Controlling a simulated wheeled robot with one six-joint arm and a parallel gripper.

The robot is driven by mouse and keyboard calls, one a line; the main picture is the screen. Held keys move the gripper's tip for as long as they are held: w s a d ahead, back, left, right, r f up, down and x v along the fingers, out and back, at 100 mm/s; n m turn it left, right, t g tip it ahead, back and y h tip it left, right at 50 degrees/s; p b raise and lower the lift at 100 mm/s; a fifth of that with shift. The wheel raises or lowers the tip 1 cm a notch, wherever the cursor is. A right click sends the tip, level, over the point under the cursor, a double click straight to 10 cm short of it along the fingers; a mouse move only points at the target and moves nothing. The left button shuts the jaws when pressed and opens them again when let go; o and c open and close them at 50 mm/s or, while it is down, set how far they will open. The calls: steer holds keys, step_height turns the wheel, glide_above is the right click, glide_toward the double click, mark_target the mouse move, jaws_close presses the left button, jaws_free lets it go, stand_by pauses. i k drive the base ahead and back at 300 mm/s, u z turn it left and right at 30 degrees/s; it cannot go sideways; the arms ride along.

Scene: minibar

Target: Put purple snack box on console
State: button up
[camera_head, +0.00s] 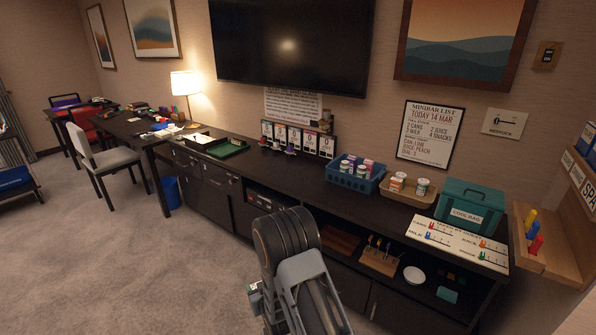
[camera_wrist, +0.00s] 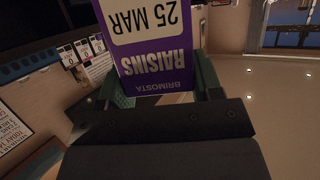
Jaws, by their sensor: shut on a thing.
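The purple snack box (camera_wrist: 160,50) fills the upper middle of the wrist view. Its label reads upside down as Brimosta Raisins, with 25 MAR on a white patch. My gripper (camera_wrist: 162,82) is shut on it, with a green finger at either side. The console (camera_head: 290,178) is the long dark cabinet along the wall in the head view, with open shelves below at the right. My arm stands in front of it in the head view. The snack box cannot be made out there.
On the console are a green tray (camera_head: 228,149), number cards (camera_head: 297,139), a blue basket (camera_head: 357,181), a tan tray (camera_head: 405,194) with tubs, a teal cool bag (camera_head: 470,207) and a white slider board (camera_head: 456,244). The console top between green tray and blue basket is mostly clear along the front.

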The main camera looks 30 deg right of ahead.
mark_target(374, 211)
steer(key=z, duration=1.15)
